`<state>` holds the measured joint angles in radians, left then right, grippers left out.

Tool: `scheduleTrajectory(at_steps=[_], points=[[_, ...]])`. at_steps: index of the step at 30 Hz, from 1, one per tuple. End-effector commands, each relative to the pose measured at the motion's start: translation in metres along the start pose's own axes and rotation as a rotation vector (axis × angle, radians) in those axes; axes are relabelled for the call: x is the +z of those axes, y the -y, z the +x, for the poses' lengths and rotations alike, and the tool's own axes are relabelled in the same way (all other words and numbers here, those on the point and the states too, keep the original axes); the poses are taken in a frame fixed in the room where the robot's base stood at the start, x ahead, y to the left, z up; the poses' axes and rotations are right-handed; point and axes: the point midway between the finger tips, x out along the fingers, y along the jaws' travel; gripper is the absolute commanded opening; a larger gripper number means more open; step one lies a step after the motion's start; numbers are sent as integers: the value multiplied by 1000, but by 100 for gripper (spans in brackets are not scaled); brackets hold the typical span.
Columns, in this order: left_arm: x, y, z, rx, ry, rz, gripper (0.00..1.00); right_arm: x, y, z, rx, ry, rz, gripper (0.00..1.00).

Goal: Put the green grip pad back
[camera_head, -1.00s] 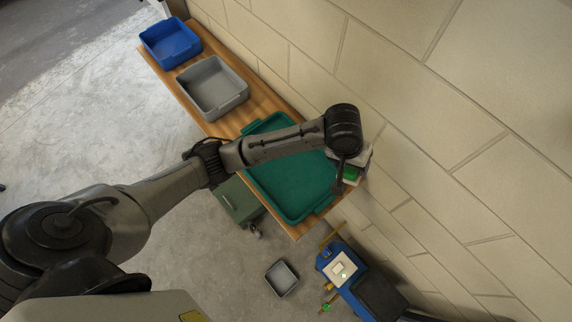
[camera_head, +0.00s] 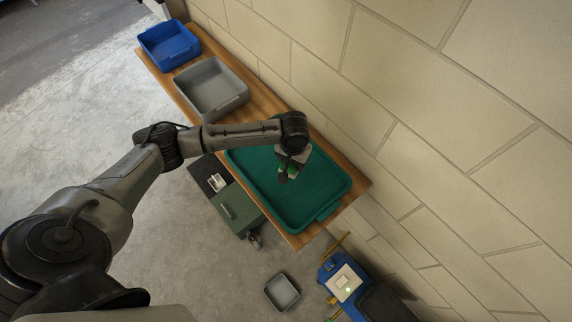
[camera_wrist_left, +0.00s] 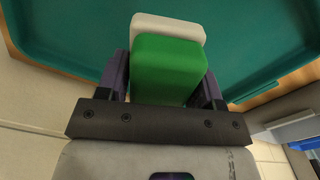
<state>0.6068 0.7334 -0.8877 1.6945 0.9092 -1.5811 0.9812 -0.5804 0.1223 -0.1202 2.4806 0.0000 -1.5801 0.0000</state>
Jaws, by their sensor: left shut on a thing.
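The green grip pad (camera_wrist_left: 168,68) sits between the fingers of my left gripper (camera_wrist_left: 165,85) in the left wrist view. A pale off-white piece (camera_wrist_left: 170,27) shows just beyond it, and I cannot tell whether it is part of the pad. In the head view my left gripper (camera_head: 286,176) points down over the teal tray (camera_head: 305,216), inside its outline. A little green shows at the fingers there. I cannot tell the height of the pad above the tray floor. My right gripper is not in view.
The wooden bench (camera_head: 262,103) runs along the block wall and also holds a grey bin (camera_head: 211,90) and a blue bin (camera_head: 168,45). A dark green box (camera_head: 238,208) stands beside the bench. A small grey tray (camera_head: 281,293) and blue equipment (camera_head: 340,283) are below.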

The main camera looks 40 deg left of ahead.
Motion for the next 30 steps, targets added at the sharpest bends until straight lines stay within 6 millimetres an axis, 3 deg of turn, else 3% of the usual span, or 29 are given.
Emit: scheduleTrajectory(at_steps=[7,14,21,28,29,30], points=[[-2,22,14,0,1,0,38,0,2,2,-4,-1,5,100],[-2,24,23,0,1,2,38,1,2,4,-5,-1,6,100],[-2,24,52,0,0,0,38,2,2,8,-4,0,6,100],[-2,24,55,0,-1,1,38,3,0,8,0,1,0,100],[-2,24,55,0,-1,1,63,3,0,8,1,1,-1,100],[-2,24,55,0,-1,1,66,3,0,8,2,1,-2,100]])
